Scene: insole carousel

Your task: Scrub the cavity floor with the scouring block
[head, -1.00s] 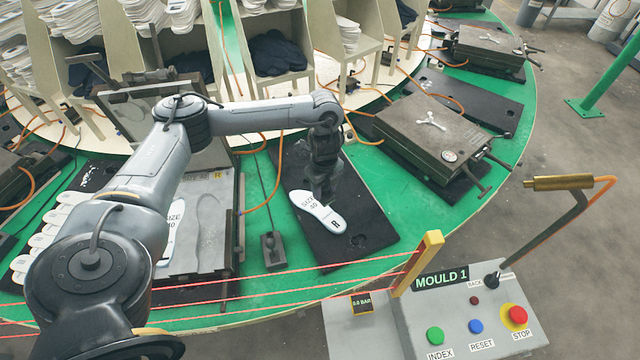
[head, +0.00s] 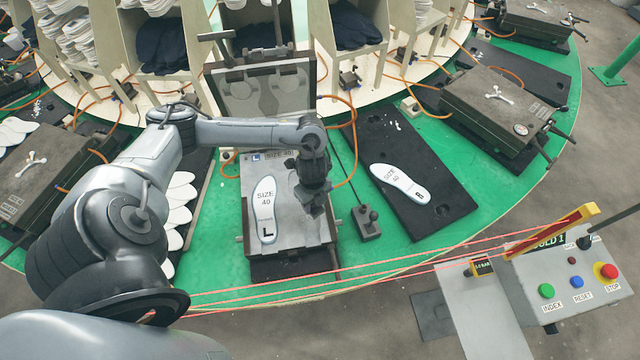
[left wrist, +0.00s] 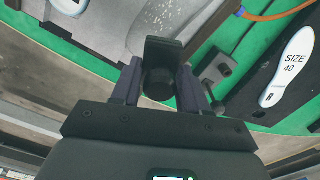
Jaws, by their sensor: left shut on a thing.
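My left gripper (head: 316,208) is over the right half of the open mould (head: 292,243). In the left wrist view, its fingers (left wrist: 160,88) are shut on a dark block (left wrist: 162,52), which I take to be the scouring block. Beyond the block shows a grey cavity floor (left wrist: 143,22) with white specks on it. I cannot tell whether the block touches the floor. A white insole marked L (head: 265,208) lies in the mould's left half. The right cavity is mostly hidden by my gripper in the head view. My right gripper is not in view.
The raised mould lid (head: 232,92) stands behind. A white insole marked R (head: 399,182) lies on a black mat (head: 432,215) at the right. A small lever box (head: 367,225) stands between mat and mould. Red beams cross the front, beside a control box (head: 560,270).

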